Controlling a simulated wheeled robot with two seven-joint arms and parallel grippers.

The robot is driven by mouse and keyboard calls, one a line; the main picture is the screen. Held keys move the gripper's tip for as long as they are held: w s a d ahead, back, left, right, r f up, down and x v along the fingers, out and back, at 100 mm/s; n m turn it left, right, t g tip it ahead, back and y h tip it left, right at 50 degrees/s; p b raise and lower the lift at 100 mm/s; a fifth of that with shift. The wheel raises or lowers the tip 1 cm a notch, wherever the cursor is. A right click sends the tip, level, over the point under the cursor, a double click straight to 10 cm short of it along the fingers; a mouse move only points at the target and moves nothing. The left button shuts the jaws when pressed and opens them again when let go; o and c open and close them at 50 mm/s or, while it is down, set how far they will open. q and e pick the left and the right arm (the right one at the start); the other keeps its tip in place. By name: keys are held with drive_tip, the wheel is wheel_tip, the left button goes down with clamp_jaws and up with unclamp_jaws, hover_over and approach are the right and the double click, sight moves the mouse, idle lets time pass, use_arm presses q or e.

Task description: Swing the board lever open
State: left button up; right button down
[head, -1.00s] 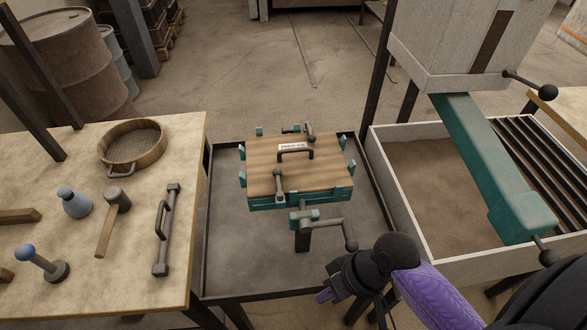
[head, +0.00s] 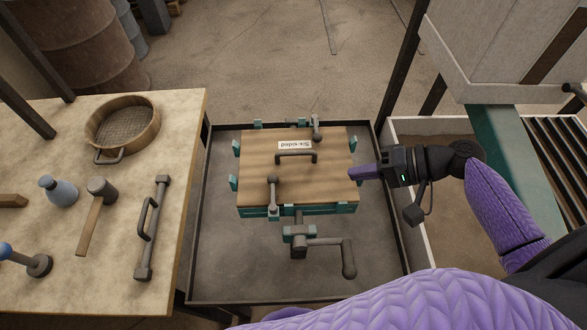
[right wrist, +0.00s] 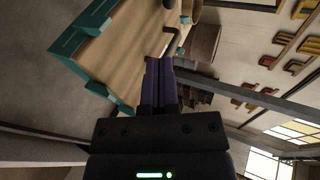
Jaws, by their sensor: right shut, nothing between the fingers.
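A wooden board (head: 265,150) lies flat in a teal frame (head: 326,209). A dark handle (head: 296,156) and a white label are on its top. A dark lever with a round knob (head: 273,182) stands at the front edge, and a second lever (head: 317,128) is at the back edge. My right gripper (head: 352,173) is shut and empty at the board's right edge; I cannot tell whether it touches. In the right wrist view, the closed fingers (right wrist: 156,64) point at the board (right wrist: 130,42) near its handle (right wrist: 172,41). My left gripper is out of view.
A crank (head: 322,243) sits in front of the frame, above a dark-rimmed grey tray (head: 225,275). The left table (head: 60,125) holds a sieve (head: 122,124), a mallet (head: 97,205) and other tools. A sand-filled bin (head: 440,240) stands to the right.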

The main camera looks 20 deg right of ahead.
sight(278, 181)
drive_tip(key=shift+w+a+f, duration=0.2)
drive_tip(key=shift+a+f, duration=0.05)
drive_tip(key=shift+a, duration=0.1)
drive_tip(key=x, duration=0.7)
drive_tip(key=b+x, duration=0.1)
drive_tip(key=x, duration=0.3)
drive_tip(key=shift+w+a+r, duration=0.2)
drive_tip(key=shift+a, duration=0.2)
drive_tip(key=shift+w+a+f, duration=0.15)
drive_tip(key=shift+w+a, duration=0.15)
drive_tip(key=shift+a, duration=0.3)
drive_tip(key=shift+a, duration=0.1)
